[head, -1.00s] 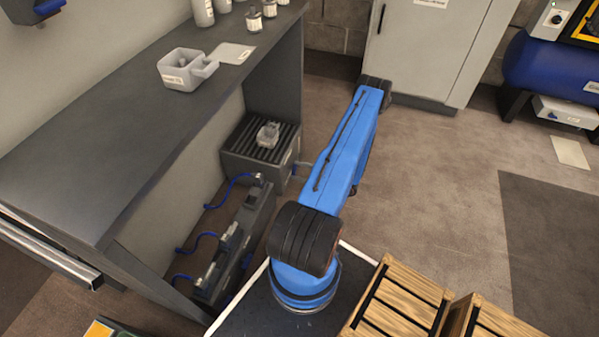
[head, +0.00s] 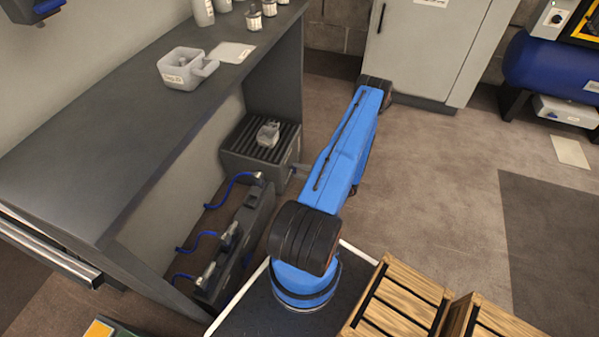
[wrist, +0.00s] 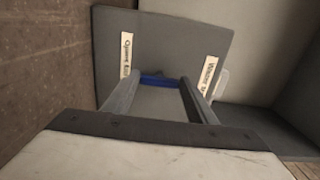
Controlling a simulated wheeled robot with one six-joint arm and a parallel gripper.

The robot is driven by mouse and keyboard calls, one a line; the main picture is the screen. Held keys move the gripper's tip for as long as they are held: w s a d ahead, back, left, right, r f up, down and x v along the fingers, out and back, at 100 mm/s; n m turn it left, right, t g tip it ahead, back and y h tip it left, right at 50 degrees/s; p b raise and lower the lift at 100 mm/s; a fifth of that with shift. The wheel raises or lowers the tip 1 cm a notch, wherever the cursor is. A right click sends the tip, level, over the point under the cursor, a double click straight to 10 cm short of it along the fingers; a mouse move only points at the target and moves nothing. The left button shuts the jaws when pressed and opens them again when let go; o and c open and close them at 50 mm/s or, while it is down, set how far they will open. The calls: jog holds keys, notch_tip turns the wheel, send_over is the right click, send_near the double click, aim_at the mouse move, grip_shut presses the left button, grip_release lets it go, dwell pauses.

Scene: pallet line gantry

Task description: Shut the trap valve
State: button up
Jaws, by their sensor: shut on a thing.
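In the wrist view, my gripper (wrist: 165,92) has its two grey fingers on either side of a blue bar (wrist: 160,79), and it is shut on this bar. The bar looks like the valve's handle. It lies in front of a grey box face carrying two pale labels, a left label (wrist: 126,55) and a right label (wrist: 209,62); I cannot read them surely.
A grey workbench (head: 95,140) is on the left, with a labelled tub (head: 180,72) and several bottles on top. A dark rail with blue hoses (head: 240,235) lies below it. Wooden crates (head: 395,305) stand at front right. Open floor (head: 450,190) lies right of my arm.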

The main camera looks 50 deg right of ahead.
dwell(0.3)
jog(key=o, duration=1.1)
jog(key=shift+c, duration=0.2)
jog(key=shift+s, duration=0.15)
jog(key=v, duration=1.7)
jog(key=shift+s, duration=0.1)
